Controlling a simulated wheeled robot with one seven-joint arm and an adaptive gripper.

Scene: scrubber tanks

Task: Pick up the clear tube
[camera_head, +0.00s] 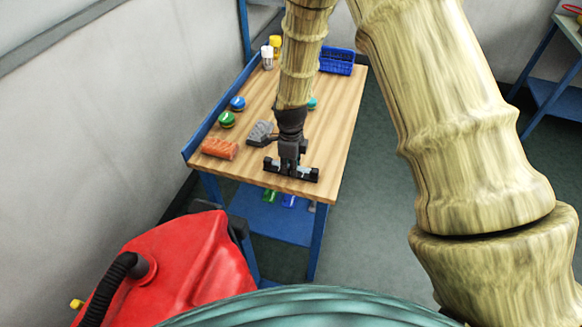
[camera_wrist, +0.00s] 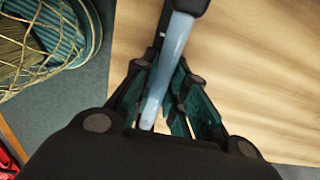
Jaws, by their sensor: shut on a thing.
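The clear tube (camera_wrist: 178,45) is pale blue and see-through, with a black end at the top of the wrist view. My gripper (camera_wrist: 166,80) is shut on it, with the dark green fingers on either side of the tube. The tube runs lengthwise between the fingers towards the palm. In the head view my gripper (camera_head: 291,172) is over the near end of the wooden table (camera_head: 338,110). The tube is too small and too covered there to make out clearly. I cannot tell whether it touches the table top.
An orange brick-like block (camera_head: 219,148), a grey block (camera_head: 260,133), a green round tin (camera_head: 227,119) and a blue one (camera_head: 238,103) lie left of my gripper. A blue basket (camera_head: 337,61) and bottles (camera_head: 267,56) stand at the far end. A red tank (camera_head: 180,265) is nearer.

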